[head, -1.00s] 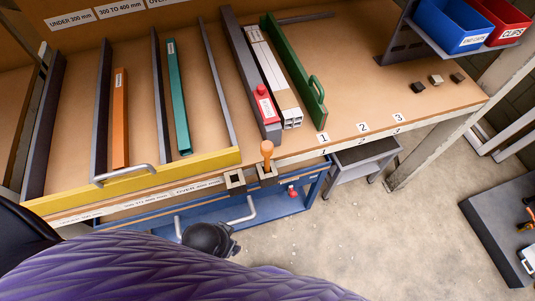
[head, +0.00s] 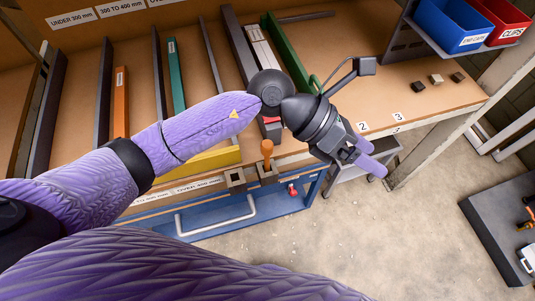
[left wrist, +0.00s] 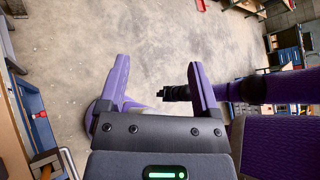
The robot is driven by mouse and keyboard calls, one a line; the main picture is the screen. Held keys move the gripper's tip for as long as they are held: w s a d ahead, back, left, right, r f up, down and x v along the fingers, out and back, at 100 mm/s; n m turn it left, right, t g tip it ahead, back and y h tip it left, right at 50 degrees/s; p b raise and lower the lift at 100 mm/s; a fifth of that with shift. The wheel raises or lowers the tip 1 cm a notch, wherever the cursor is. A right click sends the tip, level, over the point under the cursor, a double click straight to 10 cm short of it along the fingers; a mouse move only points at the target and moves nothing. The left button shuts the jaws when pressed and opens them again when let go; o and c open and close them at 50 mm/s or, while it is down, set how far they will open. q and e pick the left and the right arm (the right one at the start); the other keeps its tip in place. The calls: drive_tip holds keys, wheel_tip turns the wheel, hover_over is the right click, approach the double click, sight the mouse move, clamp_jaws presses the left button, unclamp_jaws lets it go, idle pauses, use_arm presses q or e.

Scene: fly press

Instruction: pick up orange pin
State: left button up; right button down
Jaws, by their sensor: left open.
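The orange pin (head: 267,152) stands upright in a square metal socket (head: 267,172) at the bench's front edge in the head view. A similar socket (head: 235,180) beside it on the left looks empty. My left gripper (head: 378,163) is open, out past the bench's front edge, to the right of the pin and apart from it. In the left wrist view, the open fingers of my left gripper (left wrist: 158,66) have nothing between them but floor behind.
My left forearm crosses over the yellow-fronted rack (head: 205,160) and hides parts of the bars. A green handled bar (head: 283,45) lies behind my wrist. Blue (head: 452,25) and red bins (head: 500,22) stand at the upper right. A blue drawer (head: 215,215) sits below the bench.

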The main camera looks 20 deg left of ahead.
use_arm(q)
drive_tip(key=w+a+f+m+y, duration=0.2)
drive_tip(key=w+a+f+y, duration=0.1)
drive_tip(key=a+f+y, duration=0.25)
drive_tip(key=y, duration=0.8)
hover_over(267, 144)
drive_tip(key=w, duration=0.1)
drive_tip(key=shift+a+f+t+h, duration=0.1)
drive_tip(key=shift+f+t+h, duration=0.15)
drive_tip(key=shift+t, duration=0.05)
drive_tip(key=f, duration=0.3)
drive_tip(key=f+b, duration=0.1)
drive_tip(key=f, duration=0.2)
drive_tip(key=s+f, duration=0.1)
drive_tip(key=f, duration=0.2)
drive_tip(key=shift+f+b, duration=0.35)
clamp_jaws()
